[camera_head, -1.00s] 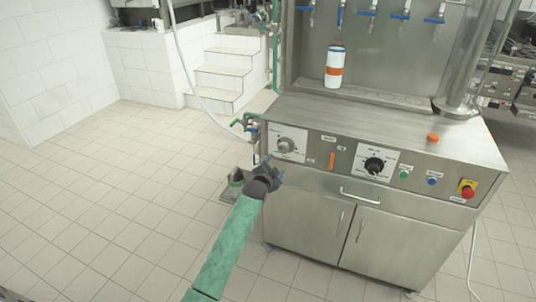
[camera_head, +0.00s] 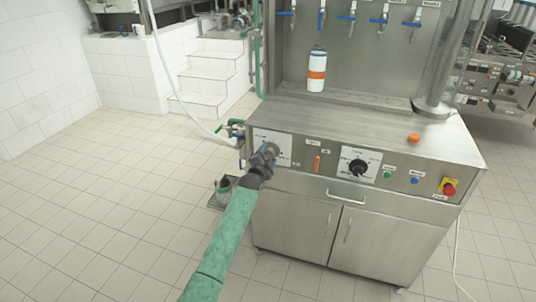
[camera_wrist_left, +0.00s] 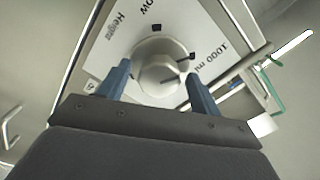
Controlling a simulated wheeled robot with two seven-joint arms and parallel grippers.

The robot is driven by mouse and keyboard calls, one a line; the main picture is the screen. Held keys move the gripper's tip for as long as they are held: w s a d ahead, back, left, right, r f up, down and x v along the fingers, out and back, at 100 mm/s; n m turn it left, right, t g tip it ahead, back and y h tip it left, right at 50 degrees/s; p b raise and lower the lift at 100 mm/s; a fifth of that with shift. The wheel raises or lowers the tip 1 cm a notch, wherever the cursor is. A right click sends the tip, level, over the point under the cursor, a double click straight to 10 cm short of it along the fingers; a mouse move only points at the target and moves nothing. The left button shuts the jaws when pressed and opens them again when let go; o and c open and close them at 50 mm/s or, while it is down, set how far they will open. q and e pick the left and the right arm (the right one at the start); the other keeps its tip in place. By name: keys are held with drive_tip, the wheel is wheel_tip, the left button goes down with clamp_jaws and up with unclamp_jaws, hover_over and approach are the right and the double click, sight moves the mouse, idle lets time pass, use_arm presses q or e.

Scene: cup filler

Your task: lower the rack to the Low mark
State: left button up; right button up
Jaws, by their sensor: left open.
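The white height plate (camera_head: 286,144) is at the left end of the steel machine's front panel. In the left wrist view its round grey knob (camera_wrist_left: 160,62) shows close up, with "Height", part of a word ending in "ow" and "1000 ml" printed around it. Dark marks sit by the "ow" and "1000 ml" lettering. My left gripper (camera_head: 268,153) is in front of this plate and hides most of the knob in the head view. In the wrist view its two blue fingers are open, one on each side of the knob's lower part. I cannot tell whether they touch it.
A second plate with a black knob (camera_head: 358,168), an orange switch (camera_head: 317,164), green and blue buttons and a red stop button (camera_head: 449,187) lie to the right. A white bottle with an orange band (camera_head: 316,72) stands on the machine. A hose and green valve (camera_head: 232,128) are at left.

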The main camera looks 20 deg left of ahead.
use_arm(q)
drive_tip(key=shift+w+f, duration=0.1)
drive_tip(key=shift+w, duration=0.2)
use_arm(e)
drive_tip(key=shift+f, duration=0.35)
use_arm(q)
drive_tip(key=c, duration=1)
drive_tip(key=shift+o, duration=0.2)
